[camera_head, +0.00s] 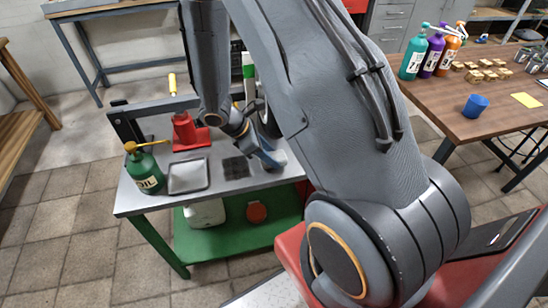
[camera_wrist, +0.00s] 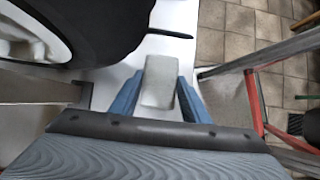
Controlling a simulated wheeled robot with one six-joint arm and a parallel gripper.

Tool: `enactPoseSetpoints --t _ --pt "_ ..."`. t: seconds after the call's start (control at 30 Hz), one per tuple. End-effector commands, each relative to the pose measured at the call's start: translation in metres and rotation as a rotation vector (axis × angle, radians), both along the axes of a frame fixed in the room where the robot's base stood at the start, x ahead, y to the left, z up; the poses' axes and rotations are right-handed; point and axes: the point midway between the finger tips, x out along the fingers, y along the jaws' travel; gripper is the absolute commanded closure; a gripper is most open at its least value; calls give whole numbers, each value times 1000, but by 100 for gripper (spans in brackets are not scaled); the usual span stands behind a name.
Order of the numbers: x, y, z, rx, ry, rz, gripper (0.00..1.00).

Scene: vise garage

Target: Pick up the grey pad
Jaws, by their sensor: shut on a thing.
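The grey pad (camera_wrist: 159,82) is a small light-grey block in the wrist view. It sits between the two blue fingers of my gripper (camera_wrist: 158,96), which is shut on it. In the head view my gripper (camera_head: 268,157) is low at the right part of the grey-topped workbench (camera_head: 205,200), and the pad is mostly hidden there by my arm and fingers. I cannot tell whether the pad touches the bench top.
A black tyre (camera_wrist: 92,25) is close on the left in the wrist view. The bench also holds a green oil can (camera_head: 144,170), a grey tray (camera_head: 188,176), a red stand (camera_head: 189,133) and a dark gridded pad (camera_head: 236,168). A wooden table (camera_head: 455,115) stands right.

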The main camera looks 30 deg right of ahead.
Motion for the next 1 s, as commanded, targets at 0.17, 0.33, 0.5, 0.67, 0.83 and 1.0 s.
enactPoseSetpoints --t 0.17,0.33,0.5,0.67,0.83,1.0 --pt "12 33 17 -1 -5 5 79" --pt "22 70 37 1 -5 3 79" --pt "30 100 54 0 -4 4 79" --pt "34 116 63 0 -2 1 79" --pt "35 122 67 0 -1 1 79" --pt "35 122 67 0 0 0 79"
